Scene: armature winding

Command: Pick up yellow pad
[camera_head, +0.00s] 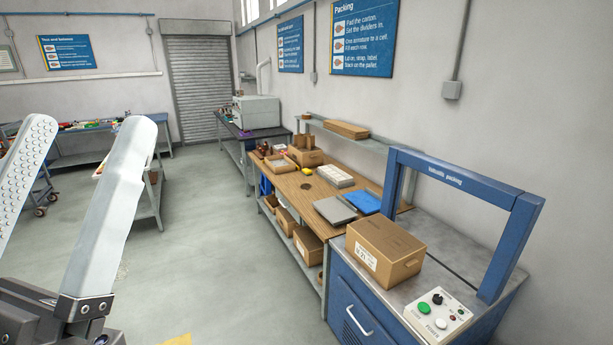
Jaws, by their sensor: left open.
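My left gripper (88,127) fills the left side of the view, with its two long pale fingers pointing up and spread apart. Nothing is between the fingers. I cannot make out a clear yellow pad. A flat yellow patch (178,340) is cut off by the bottom edge, right of the gripper's base; I cannot tell whether it is a pad or a floor marking. A small yellow item (307,171) lies on the wooden packing bench (290,189), far from the gripper. My right gripper is not in view.
A grey slab (335,210) and a blue one (363,201) lie on the bench. The grey floor (210,235) between is clear.

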